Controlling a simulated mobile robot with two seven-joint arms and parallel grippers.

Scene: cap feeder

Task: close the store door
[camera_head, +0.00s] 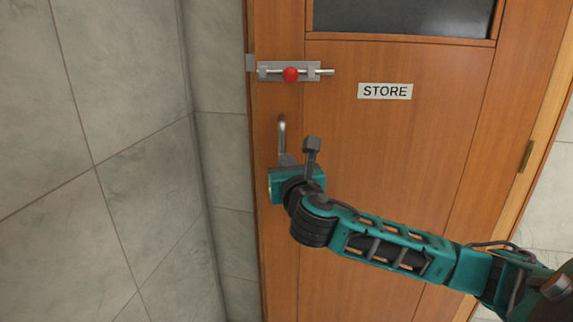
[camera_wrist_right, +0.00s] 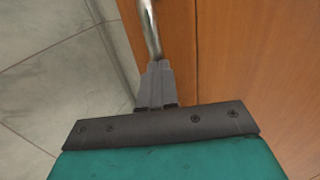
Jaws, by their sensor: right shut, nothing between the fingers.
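The wooden store door (camera_head: 400,170) fills the middle of the head view and carries a "STORE" sign (camera_head: 385,91). I cannot tell for certain whether its left edge is flush with the frame. A metal handle (camera_head: 282,135) stands upright near that edge, and its bar also shows in the right wrist view (camera_wrist_right: 150,28). My right gripper (camera_head: 286,158) is at the handle's lower end, with its fingers (camera_wrist_right: 157,72) together and nothing between them. The fingertips overlap the bar in view; contact is unclear. My left gripper is not in view.
A slide bolt (camera_head: 310,70) with a red knob (camera_head: 291,74) sits above the handle. A small metal keeper (camera_head: 250,62) is at its left. A hinge (camera_head: 526,156) is on the right side. Grey tiled wall (camera_head: 100,150) stands at the left.

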